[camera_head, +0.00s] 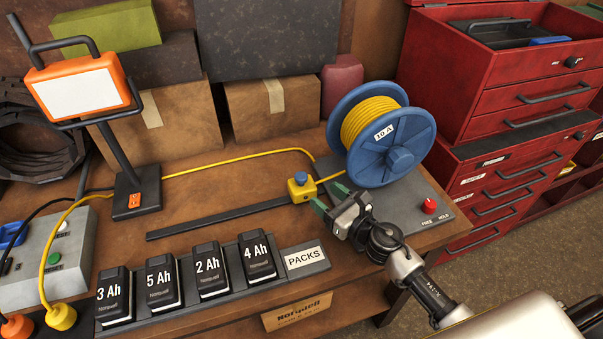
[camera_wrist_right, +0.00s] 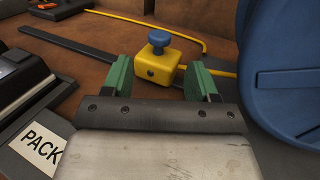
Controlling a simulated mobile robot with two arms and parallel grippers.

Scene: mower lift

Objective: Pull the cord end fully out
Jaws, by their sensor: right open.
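A yellow block with a blue knob (camera_head: 301,187) sits on a dark flat rail (camera_head: 220,218) on the bench. A short piece of yellow cord runs from it toward the blue reel (camera_head: 405,140), which carries wound yellow cord (camera_head: 367,118) and a "10 A" label. My right gripper (camera_head: 329,197) is open, its green fingertips just in front of the block. In the right wrist view the block (camera_wrist_right: 158,72) shows between and slightly beyond the open fingers (camera_wrist_right: 160,82); I cannot tell whether they touch it. My left gripper is not in view.
Battery packs (camera_head: 207,272) stand in a row at the front. A grey base with a red knob (camera_head: 429,206) lies under the reel. Another yellow cord (camera_head: 235,157) runs along the back. An orange-framed screen (camera_head: 82,90) stands left, a red tool cabinet (camera_head: 500,110) right.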

